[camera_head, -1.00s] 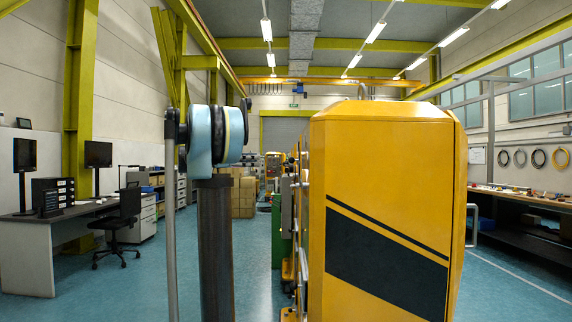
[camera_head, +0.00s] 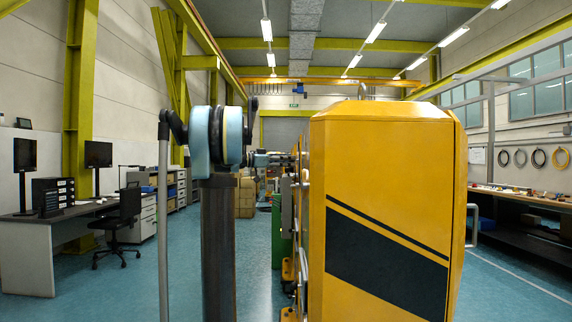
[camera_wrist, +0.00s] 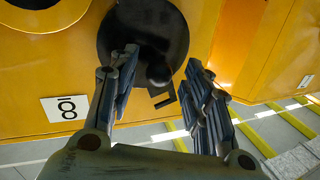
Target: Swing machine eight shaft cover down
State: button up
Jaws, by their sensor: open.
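In the wrist view a dark round shaft cover (camera_wrist: 145,25) sits on the yellow machine face (camera_wrist: 45,75). A black ball knob (camera_wrist: 158,74) stands out near its lower edge. My gripper (camera_wrist: 163,62) is open, with one finger on each side of the knob; I cannot tell whether either finger touches it. A white label (camera_wrist: 65,108) with a black marking, apparently a tilted 8, is left of the cover. In the head view my gripper is too small and overlapped to make out at the machine's left side; the cover is hidden there.
A desk (camera_head: 30,240) and an office chair (camera_head: 122,222) stand at the left. A workbench (camera_head: 525,200) runs along the right wall.

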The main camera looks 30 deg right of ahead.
jog(key=shift+d, duration=0.25)
grip_shut()
jog(key=shift+s, duration=0.15)
